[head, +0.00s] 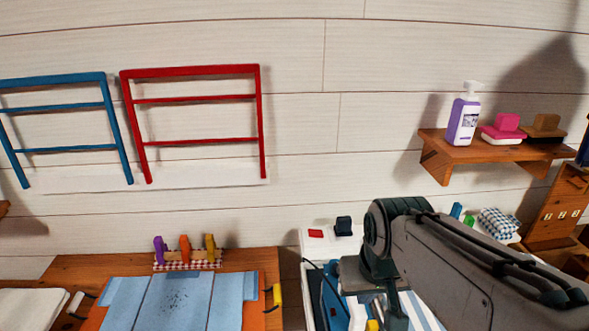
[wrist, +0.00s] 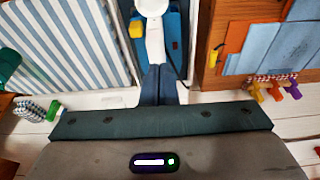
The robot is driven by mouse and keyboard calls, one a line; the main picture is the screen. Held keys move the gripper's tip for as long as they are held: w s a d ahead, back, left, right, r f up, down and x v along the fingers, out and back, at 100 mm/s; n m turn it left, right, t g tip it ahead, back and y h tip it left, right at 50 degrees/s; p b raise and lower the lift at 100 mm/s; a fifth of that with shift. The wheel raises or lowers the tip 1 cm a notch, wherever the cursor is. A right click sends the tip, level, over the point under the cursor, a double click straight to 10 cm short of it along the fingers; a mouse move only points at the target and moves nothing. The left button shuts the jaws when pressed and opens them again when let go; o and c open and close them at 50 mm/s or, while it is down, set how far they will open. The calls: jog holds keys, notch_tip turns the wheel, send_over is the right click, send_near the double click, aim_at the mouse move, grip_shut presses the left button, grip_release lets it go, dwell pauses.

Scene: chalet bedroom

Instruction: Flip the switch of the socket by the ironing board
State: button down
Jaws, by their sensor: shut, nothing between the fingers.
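In the head view the socket (head: 330,240) is a white panel low on the plank wall, with a red switch (head: 315,233) at its left and a black plug (head: 343,226) at its right. My gripper shows in the wrist view (wrist: 159,72); its two dark fingers are together and hold nothing. In the head view my arm comes in from the lower right, and its wrist is right of and below the socket; the fingertips cannot be made out there. The striped ironing board (wrist: 65,35) is left of the fingers in the wrist view. My gripper body hides much of the area below them.
A blue and white iron-like object (wrist: 175,40) with a yellow part is just beyond the fingertips. A wooden table (head: 255,265) with blue cloth and coloured pegs stands left of the socket. A shelf (head: 480,150) with a purple bottle (head: 464,115) is at the upper right.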

jog(key=w+a+r+b, duration=0.2)
jog(key=w, duration=1.5)
jog(key=y, duration=0.1)
send_near(309, 231)
jog(key=x, duration=0.5)
jog(key=shift+w+p, duration=0.2)
jog(key=shift+p, duration=0.15)
jog(key=shift+f, duration=0.7)
